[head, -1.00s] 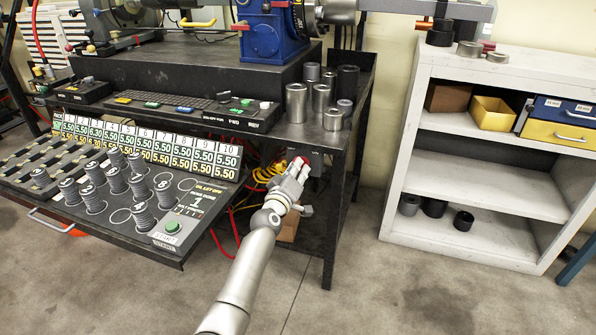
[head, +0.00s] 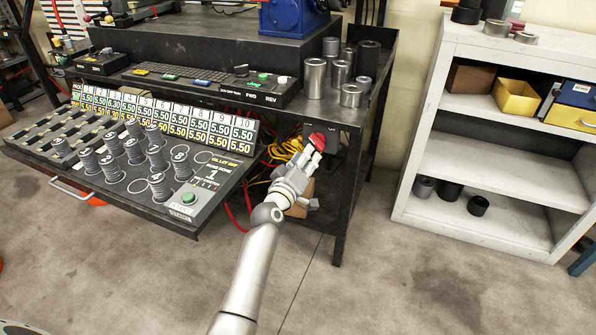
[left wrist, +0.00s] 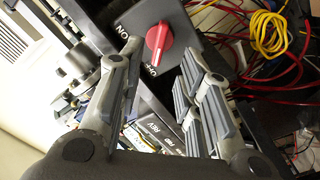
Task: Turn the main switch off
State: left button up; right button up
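The main switch is a red rotary knob (head: 317,140) on a dark plate under the bench's right end. In the left wrist view the red knob (left wrist: 158,42) sits on a grey plate with ON at its left and a label that looks like OFF below. The knob's lower end points toward that lower label. My left gripper (head: 311,154) is at the knob, and in the left wrist view its open fingers (left wrist: 160,55) stand on either side of it, with a gap. I cannot tell whether a finger touches. My right gripper is not in view.
The bench (head: 345,108) carries metal cylinders above the switch. Yellow and red cables (head: 283,150) hang left of it. A tilted panel (head: 140,205) with stacked weights is at left. A white shelf (head: 470,225) stands at right. The floor between is clear.

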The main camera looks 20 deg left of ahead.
pick_arm(q)
jog(key=shift+s+a, duration=0.1)
jog(key=shift+s, duration=2.65)
